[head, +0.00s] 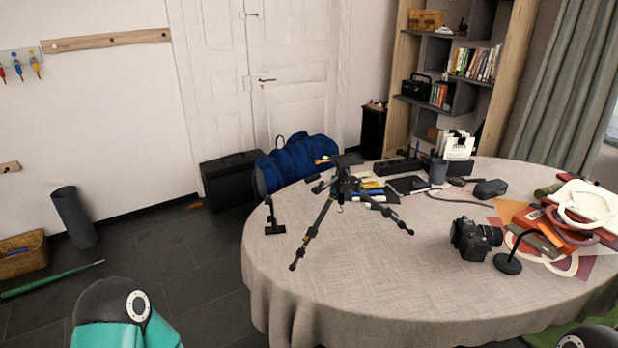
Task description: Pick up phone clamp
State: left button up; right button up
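A small black upright piece with a flat foot, which looks like the phone clamp (271,217), stands near the left edge of the round table. A black tripod (340,190) with spread legs stands to its right on the cloth. One tripod leg reaches toward the front left of the table. Neither of my grippers shows in the head view. Only a teal and black part of my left arm shows at the bottom left, and a bit of my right arm at the bottom right corner. Both are well short of the clamp.
The round table (380,290) has a beige cloth and a clear front. A camera (474,240), a small black stand (508,262) and a pile of books and papers (570,225) fill its right.

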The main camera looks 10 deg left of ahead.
aim_at(276, 229)
jog(key=k, duration=1.05)
jog(key=u, duration=1.05)
jog(key=i, duration=1.15)
jog(key=u, duration=0.7)
jog(key=i, duration=1.35)
jog(key=z, duration=0.95)
jog(key=i, duration=0.85)
jog(key=z, duration=0.7)
jog(key=k, duration=0.85)
